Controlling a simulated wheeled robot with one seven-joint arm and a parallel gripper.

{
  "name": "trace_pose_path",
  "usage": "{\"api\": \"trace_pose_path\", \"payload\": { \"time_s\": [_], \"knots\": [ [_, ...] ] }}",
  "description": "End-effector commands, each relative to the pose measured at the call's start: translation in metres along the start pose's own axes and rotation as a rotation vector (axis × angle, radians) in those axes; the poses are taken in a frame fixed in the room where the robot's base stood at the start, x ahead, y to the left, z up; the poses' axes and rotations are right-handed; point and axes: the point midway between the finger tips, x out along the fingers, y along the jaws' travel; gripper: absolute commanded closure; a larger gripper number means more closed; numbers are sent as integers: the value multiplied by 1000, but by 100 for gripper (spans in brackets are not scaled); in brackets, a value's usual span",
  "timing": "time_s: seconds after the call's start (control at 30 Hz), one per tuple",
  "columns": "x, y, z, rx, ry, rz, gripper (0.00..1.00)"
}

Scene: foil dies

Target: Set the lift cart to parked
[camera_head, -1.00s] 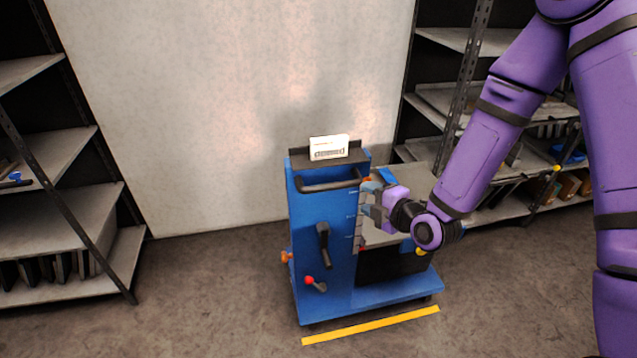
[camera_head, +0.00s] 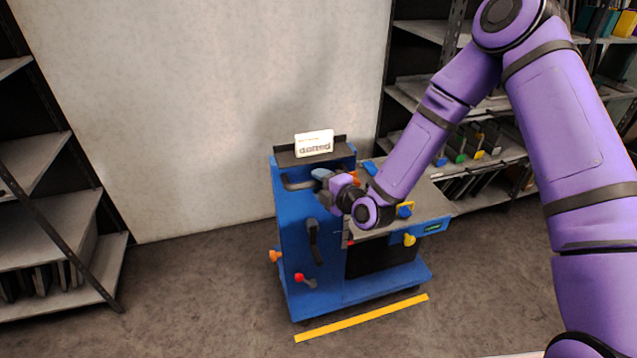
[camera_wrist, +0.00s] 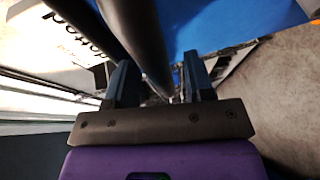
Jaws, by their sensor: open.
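The lift cart (camera_head: 290,222) is blue and stands upright on the floor in the head view. A black push handle (camera_head: 297,185) runs across its top, below a white sign (camera_head: 314,143) whose text is blurred. Its front has a black lever (camera_head: 314,240) and a red-knobbed lever (camera_head: 304,280). An orange knob (camera_head: 275,256) is on the left side, a yellow knob (camera_head: 409,239) on the right. My gripper (camera_head: 323,175) is open at the right part of the handle. In the wrist view, a dark bar (camera_wrist: 142,35) passes between the open fingers (camera_wrist: 160,80); contact is unclear.
A yellow floor line (camera_head: 362,318) lies in front of the cart. The cart's grey platform (camera_head: 430,203) is under my arm. Shelves stand at left (camera_head: 45,225) and right (camera_head: 487,165), with a pale wall (camera_head: 200,110) behind. The floor left of the cart is clear.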

Motion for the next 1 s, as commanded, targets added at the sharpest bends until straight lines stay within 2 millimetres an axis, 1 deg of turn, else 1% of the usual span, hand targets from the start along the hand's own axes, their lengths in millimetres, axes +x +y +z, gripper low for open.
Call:
{"api": "trace_pose_path", "payload": {
  "time_s": [0.13,0.43,0.63,0.67,0.87,1.0],
  "knots": [
    [9,0,0,0,0,-1,52],
    [10,0,0,0,0,-1,52],
    [10,0,0,0,0,-1,97],
    [10,0,0,0,0,-1,100],
    [11,0,0,0,0,-1,100],
    [20,3,4,-2,0,2,100]
  ]
}}
